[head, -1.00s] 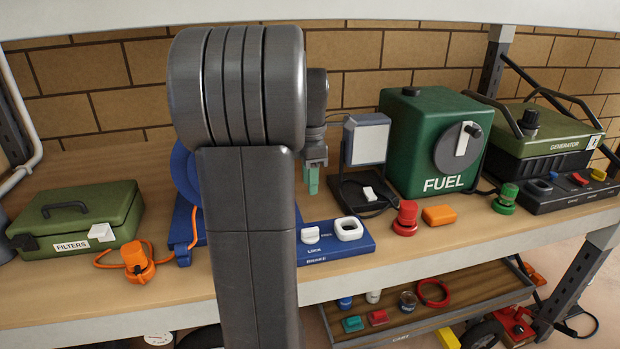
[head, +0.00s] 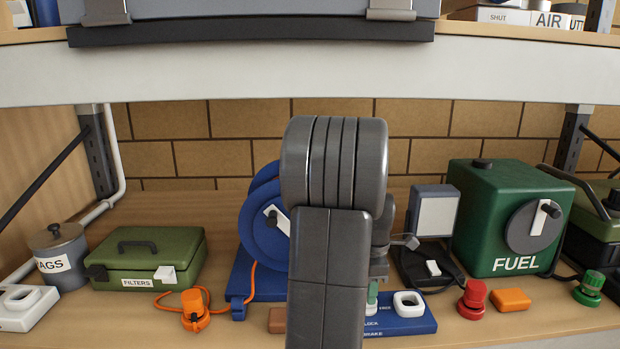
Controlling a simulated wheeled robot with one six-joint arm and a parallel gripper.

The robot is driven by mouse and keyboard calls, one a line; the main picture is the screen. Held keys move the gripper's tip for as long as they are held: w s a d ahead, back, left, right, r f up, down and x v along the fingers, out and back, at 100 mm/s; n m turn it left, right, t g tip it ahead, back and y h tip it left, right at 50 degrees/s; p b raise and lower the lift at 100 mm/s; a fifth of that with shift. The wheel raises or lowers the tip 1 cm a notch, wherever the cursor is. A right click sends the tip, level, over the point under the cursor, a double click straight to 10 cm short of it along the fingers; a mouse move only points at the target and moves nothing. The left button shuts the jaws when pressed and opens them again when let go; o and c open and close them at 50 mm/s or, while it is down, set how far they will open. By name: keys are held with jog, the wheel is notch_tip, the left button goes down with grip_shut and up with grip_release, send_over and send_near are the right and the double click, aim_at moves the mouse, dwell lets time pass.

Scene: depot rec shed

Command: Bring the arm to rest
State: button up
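My arm rises through the middle of the head view, its thick grey elbow in front of the lower shelf. My gripper (head: 373,293) shows only in part just right of the arm, as a small green fingertip above the blue brake base (head: 412,325). The rest of it is hidden behind my arm links, so its opening does not show. A white ring-shaped part (head: 408,304) on the blue base is to its right. I cannot tell whether the fingertip touches the base.
A blue reel (head: 262,232) stands behind and left of my arm. A green filters box (head: 147,262) and orange-corded plug (head: 194,309) are left. A lamp (head: 434,213), fuel tank (head: 480,210), red knob (head: 473,299) and orange block (head: 511,299) are right. An upper shelf (head: 250,82) hangs above.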

jog(key=shift+f, duration=1.3)
